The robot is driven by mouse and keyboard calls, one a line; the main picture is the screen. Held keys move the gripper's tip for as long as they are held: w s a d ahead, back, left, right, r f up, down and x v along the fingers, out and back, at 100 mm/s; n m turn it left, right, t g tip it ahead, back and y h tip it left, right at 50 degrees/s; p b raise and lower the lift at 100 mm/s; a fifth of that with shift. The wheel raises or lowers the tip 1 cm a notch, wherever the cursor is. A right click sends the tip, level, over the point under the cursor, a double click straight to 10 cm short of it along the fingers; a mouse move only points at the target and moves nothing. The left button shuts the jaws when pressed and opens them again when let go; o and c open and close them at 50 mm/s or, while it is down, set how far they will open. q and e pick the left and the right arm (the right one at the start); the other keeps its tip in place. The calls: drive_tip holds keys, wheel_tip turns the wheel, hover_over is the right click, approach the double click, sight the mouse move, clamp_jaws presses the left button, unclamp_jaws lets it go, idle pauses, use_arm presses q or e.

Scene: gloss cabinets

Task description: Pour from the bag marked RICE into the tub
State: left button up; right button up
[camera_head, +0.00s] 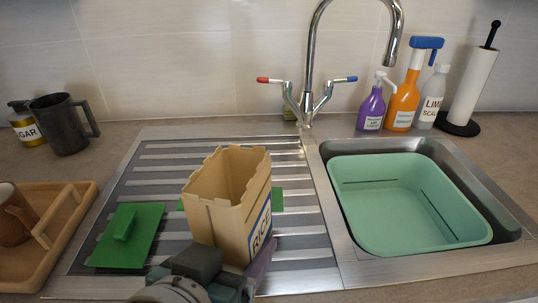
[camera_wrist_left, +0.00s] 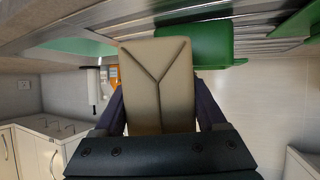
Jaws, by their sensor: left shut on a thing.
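The tan bag marked RICE (camera_head: 228,205) stands about upright over the ribbed drainer, its jagged top open. I cannot tell if its base touches the drainer, and its contents do not show. My left gripper (camera_head: 228,274) is shut on the bag from the near side; in the left wrist view the bag's creased side (camera_wrist_left: 158,80) fills the space between the dark fingers (camera_wrist_left: 160,112). The pale green tub (camera_head: 385,205) sits in the sink to the right, and its visible inside looks empty. My right gripper is in neither view.
The tap (camera_head: 305,105) rises behind, between drainer and sink. A purple bottle (camera_head: 372,108), orange spray bottle (camera_head: 402,100), white bottle (camera_head: 432,95) and paper roll (camera_head: 472,85) stand behind the sink.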

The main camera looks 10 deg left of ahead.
use_arm(q)
drive_tip(key=shift+f+t+b, duration=0.2)
drive_tip(key=shift+t+b, duration=0.3)
drive_tip(key=shift+b, duration=0.3)
drive_tip(key=shift+w+r, duration=0.1)
drive_tip(key=shift+r, duration=0.5)
drive_tip(key=shift+r+p, duration=0.15)
drive_tip(key=shift+p, duration=0.25)
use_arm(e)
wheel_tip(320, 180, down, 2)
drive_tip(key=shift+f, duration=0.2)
use_arm(q)
drive_tip(key=shift+r, duration=0.1)
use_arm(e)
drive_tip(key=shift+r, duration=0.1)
